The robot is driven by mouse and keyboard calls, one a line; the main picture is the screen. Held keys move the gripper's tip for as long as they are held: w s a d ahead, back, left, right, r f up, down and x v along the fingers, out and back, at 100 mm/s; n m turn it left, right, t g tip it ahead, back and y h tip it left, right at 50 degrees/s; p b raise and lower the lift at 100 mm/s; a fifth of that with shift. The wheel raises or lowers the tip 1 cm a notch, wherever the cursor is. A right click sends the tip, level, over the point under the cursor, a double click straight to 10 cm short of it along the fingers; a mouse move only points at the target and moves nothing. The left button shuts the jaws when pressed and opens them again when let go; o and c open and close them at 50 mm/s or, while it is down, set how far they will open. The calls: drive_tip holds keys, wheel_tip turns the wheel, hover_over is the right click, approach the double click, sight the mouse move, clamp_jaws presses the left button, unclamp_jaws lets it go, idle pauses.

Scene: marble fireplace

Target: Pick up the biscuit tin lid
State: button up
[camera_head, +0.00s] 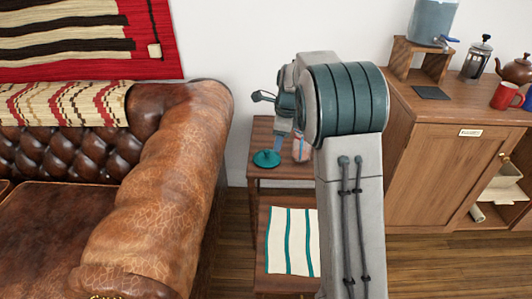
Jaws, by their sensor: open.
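The biscuit tin lid, seen as a teal round lid with a raised middle (266,158), lies on the top of a small dark wooden side table (262,134) beside the sofa arm. My gripper (281,144) points down over the table, just above and to the right of the lid. The gripper is open, with no lid between its fingers. Whether it touches the lid cannot be told. A small pinkish item with a blue mark (300,150) shows right beside the gripper, partly hidden by my arm. My arm hides the right part of the table.
A brown leather sofa (155,190) borders the table on the left. A lower surface with a white, teal-striped cloth (291,240) is in front. At right, a wooden cabinet (435,180) carries a red mug (504,96), a kettle (517,69) and a French press (477,60).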

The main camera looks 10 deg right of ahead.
drive_tip(key=w+f+m+p, duration=0.2)
drive_tip(key=w+f+m, duration=0.4)
drive_tip(key=w+m, duration=0.55)
drive_tip(key=n+b, duration=0.1)
drive_tip(key=n, duration=0.1)
hover_over(267, 151)
drive_tip(key=s, duration=0.2)
drive_tip(key=shift+m+t, duration=0.25)
drive_tip(key=shift+t, duration=0.05)
wheel_tip(267, 151, down, 7)
drive_tip(key=shift+f, duration=0.2)
drive_tip(key=shift+w+d+b+x, duration=0.1)
drive_tip(key=shift+b+x, duration=0.1)
drive_tip(key=shift+x, duration=0.8)
drive_tip(key=shift+w+d+b+x, duration=0.1)
drive_tip(key=shift+w+b+x, duration=0.05)
drive_tip(key=shift+x, duration=0.85)
drive_tip(key=shift+w+d+b+x, duration=0.1)
drive_tip(key=shift+b+x, duration=0.1)
drive_tip(key=shift+x, duration=0.8)
drive_tip(key=shift+r, duration=0.1)
clamp_jaws()
